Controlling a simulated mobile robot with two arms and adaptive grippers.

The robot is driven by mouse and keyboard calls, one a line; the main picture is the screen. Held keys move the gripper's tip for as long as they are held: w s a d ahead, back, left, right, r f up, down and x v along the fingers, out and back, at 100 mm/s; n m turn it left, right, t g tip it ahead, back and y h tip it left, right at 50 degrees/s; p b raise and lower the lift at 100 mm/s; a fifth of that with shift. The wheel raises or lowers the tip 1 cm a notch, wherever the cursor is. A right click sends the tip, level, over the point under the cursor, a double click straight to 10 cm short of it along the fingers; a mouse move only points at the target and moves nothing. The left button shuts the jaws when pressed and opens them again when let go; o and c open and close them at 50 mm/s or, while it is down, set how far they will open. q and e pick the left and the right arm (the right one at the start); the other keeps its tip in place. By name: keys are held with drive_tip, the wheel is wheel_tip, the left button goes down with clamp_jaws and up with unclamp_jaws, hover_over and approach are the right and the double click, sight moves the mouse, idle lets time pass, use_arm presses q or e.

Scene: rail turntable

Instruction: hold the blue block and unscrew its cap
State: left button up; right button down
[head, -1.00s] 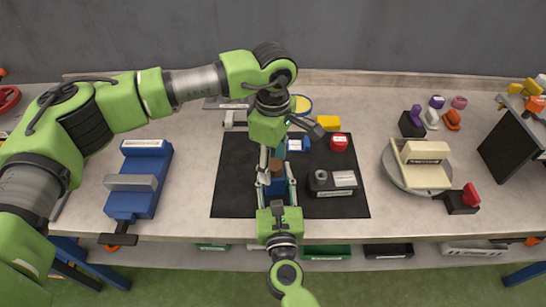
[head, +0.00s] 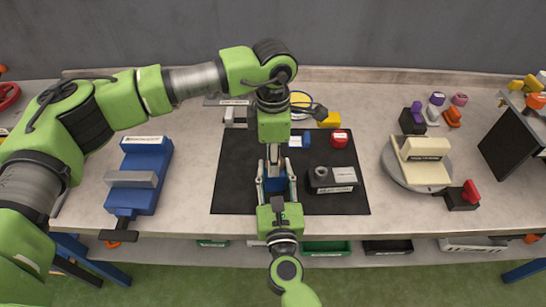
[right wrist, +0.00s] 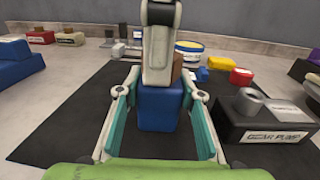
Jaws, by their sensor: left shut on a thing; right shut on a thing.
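The blue block (right wrist: 158,112) stands on the black mat (head: 238,180), between the fingers of my right gripper (head: 277,188), which is shut on it from the front. In the right wrist view the teal-padded fingers flank the block on both sides. A brown cap (right wrist: 177,70) sits on top of the block, mostly hidden behind a finger of my left gripper. My left gripper (head: 273,155) comes from above and behind, pointing down, and is shut on the cap. The exact contact is hidden in both views.
A dark gear pump (right wrist: 262,125) stands on the mat just right of my right gripper. A blue vise (head: 140,178) is at left, a round turntable (head: 390,178) at right. The mat's left side is clear.

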idle(0.3)
use_arm(q)
drive_tip(key=n, duration=0.6)
drive_tip(key=shift+s+d, duration=0.1)
drive_tip(key=shift+s, duration=0.05)
drive_tip(key=shift+n, duration=0.3)
drive_tip(key=n, duration=0.5)
drive_tip(key=shift+s+n, duration=0.1)
drive_tip(key=shift+n, duration=0.2)
drive_tip(key=shift+d+n, duration=0.1)
drive_tip(key=shift+n, duration=0.6)
drive_tip(key=shift+r, duration=1.65)
